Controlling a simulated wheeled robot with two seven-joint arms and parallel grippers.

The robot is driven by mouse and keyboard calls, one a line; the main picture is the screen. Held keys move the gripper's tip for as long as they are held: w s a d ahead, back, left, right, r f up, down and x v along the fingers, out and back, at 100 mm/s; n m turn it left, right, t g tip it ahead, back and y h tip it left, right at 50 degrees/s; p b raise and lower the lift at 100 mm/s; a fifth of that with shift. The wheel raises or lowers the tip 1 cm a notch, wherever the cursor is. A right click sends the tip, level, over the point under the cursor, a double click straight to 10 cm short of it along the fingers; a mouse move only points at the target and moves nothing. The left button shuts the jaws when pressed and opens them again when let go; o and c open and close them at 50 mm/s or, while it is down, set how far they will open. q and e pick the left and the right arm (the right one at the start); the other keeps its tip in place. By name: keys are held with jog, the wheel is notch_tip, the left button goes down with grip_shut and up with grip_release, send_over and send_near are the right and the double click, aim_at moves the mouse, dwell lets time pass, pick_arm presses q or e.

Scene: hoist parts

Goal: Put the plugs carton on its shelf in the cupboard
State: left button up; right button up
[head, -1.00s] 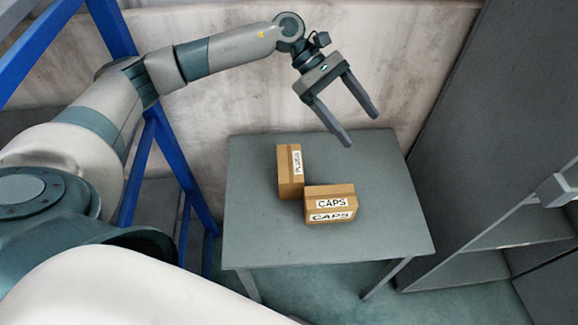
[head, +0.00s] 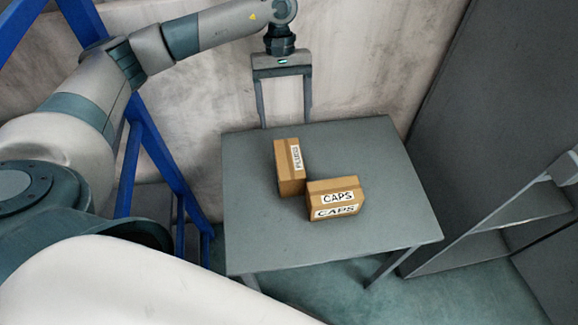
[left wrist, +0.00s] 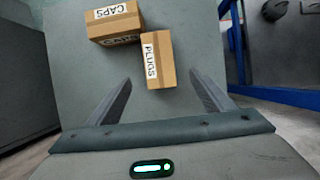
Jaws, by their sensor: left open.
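The plugs carton (head: 287,172), a small brown box with a white PLUGS label, stands on the grey table (head: 250,235). The caps carton (head: 333,198) is close by at its front right. My left gripper (head: 286,125) is open and empty, pointing down at the table's back edge, behind the plugs carton. In the left wrist view the plugs carton (left wrist: 158,60) lies beyond and between the open fingers (left wrist: 160,82), apart from them, with the caps carton (left wrist: 114,22) at its upper left. The cupboard (head: 480,110) stands at the right. My right gripper is out of view.
Cupboard shelves (head: 487,246) show low at the right, partly cut off. A blue frame (head: 150,150) stands left of the table. A pale wall (head: 360,60) is behind. The table's right and front parts are clear.

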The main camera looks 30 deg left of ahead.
aim_at(288, 156)
pick_arm(q)
jog(key=x, duration=1.1)
jog(key=shift+s+d+f, duration=0.1)
jog(key=shift+d+f, duration=0.1)
jog(key=shift+f, duration=0.1)
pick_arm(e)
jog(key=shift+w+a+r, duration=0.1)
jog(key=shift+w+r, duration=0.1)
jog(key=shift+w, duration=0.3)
pick_arm(q)
jog(key=shift+s+f, duration=0.1)
jog(key=shift+d+f, duration=0.15)
jog(key=shift+f, duration=0.05)
jog(key=shift+s+d+f, duration=0.1)
jog(key=shift+s+f, duration=0.15)
jog(key=shift+f, duration=0.05)
jog(key=x, duration=0.3)
jog(key=shift+d+p, duration=0.1)
jog(key=shift+p, duration=0.2)
jog(key=shift+s+d+f, duration=0.1)
jog(key=shift+f, duration=0.3)
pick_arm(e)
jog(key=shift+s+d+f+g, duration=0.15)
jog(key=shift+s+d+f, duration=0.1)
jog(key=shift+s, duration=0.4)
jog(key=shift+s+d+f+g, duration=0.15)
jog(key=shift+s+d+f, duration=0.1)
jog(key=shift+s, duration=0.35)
